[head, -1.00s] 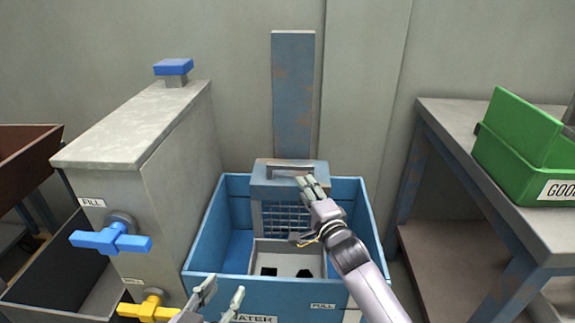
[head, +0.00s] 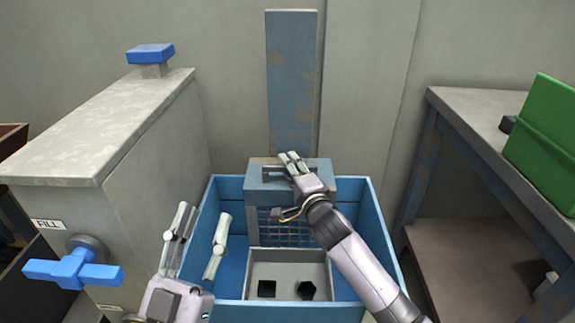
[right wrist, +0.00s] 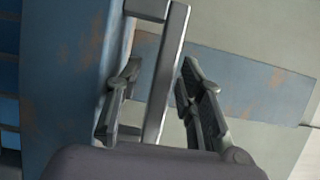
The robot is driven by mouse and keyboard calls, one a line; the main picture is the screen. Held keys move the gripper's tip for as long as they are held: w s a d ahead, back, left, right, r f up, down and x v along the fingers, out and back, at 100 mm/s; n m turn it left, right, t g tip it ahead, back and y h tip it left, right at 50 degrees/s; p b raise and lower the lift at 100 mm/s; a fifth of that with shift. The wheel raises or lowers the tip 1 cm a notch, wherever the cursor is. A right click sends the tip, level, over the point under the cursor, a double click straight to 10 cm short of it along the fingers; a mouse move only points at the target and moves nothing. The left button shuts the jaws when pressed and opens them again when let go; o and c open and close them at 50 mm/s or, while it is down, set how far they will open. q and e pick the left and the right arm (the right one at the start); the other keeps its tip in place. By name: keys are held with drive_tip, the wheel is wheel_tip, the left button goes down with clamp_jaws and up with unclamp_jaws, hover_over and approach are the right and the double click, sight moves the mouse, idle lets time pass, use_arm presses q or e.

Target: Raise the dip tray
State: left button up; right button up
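The grey dip tray (head: 256,263) sits low inside the blue water bin (head: 369,215), with two small dark pieces in it, one square and one many-sided. It joins a grid and a worn blue-grey carriage (head: 318,174) with a bar handle (head: 272,172), in front of an upright post (head: 291,85). My right gripper (head: 293,165) is at the handle. In the right wrist view the handle bar (right wrist: 167,75) runs between its two spread fingers (right wrist: 157,85), with a visible gap on the left. My left gripper (head: 197,230) is open and empty over the bin's left side.
A grey tank (head: 150,180) with a blue tap (head: 73,269) and a blue-topped knob (head: 150,54) stands left of the bin. A workbench (head: 480,125) with a green bin (head: 548,145) is at the right. The wall is behind the post.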

drive_tip(key=shift+w, duration=0.1)
drive_tip(key=shift+r, duration=0.1)
clamp_jaws()
idle(0.4)
idle(0.4)
